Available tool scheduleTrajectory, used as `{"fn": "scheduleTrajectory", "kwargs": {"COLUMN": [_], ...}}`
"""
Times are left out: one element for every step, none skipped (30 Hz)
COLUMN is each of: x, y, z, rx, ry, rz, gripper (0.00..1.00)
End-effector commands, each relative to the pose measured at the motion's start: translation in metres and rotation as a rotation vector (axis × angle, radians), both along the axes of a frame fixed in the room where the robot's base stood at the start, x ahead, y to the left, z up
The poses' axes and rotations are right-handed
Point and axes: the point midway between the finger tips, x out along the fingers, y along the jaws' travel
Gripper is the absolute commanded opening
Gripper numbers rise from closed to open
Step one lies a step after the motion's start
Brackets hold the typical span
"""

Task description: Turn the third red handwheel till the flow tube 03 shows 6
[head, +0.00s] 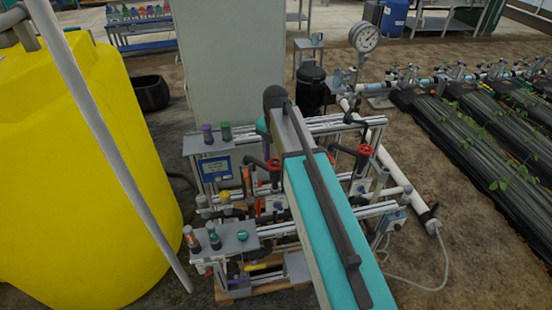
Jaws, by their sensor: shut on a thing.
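Two red handwheels show on the skid in the head view. One red handwheel (273,164) is just left of my arm, and another red handwheel (364,150) is to its right, each on a dark stem. My arm crosses the middle of the skid and may cover another wheel between them. I cannot tell which wheel is the third. My gripper is hidden behind my own arm, so its hold on anything does not show. Flow tube 03 cannot be made out, and no reading is legible.
The skid's grey pipes (345,212) surround the wheels. Small bottles stand on a grey shelf (240,240) at the front left. A yellow tank (80,190) and a slanting pole (105,140) are at left. A grey cabinet (230,60) and a round gauge (365,37) stand behind.

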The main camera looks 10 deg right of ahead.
Motion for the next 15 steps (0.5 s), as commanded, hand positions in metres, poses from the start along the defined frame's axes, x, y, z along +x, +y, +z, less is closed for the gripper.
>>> {"fn": "scheduleTrajectory", "kwargs": {"x": [0.0005,0.0005,0.0005,0.0005,0.0005,0.0005,0.0005,0.0005,0.0005,0.0005,0.0005,0.0005,0.0006,0.0005,0.0005], "y": [0.0010,0.0010,0.0010,0.0010,0.0010,0.0010,0.0010,0.0010,0.0009,0.0009,0.0009,0.0009,0.0009,0.0009,0.0008], "z": [0.0010,0.0010,0.0010,0.0010,0.0010,0.0010,0.0011,0.0011,0.0011,0.0011,0.0011,0.0011,0.0011,0.0011,0.0010], "rx": [0.002,0.002,0.003,0.003,0.003,0.003,0.003,0.003,0.003,0.003,0.003,0.003,0.003,0.003,0.003], "ry": [-0.002,-0.002,-0.001,-0.001,-0.001,-0.001,-0.001,-0.001,-0.001,-0.001,-0.001,-0.001,-0.001,-0.001,-0.001], "rz": [0.012,0.018,0.025,0.029,0.032,0.035,0.036,0.036,0.037,0.037,0.037,0.036,0.036,0.036,0.036], "gripper": [0.25,0.25,0.25,0.25,0.25,0.25,0.25,0.25,0.25,0.25,0.25,0.25,0.25,0.25,0.25]}}
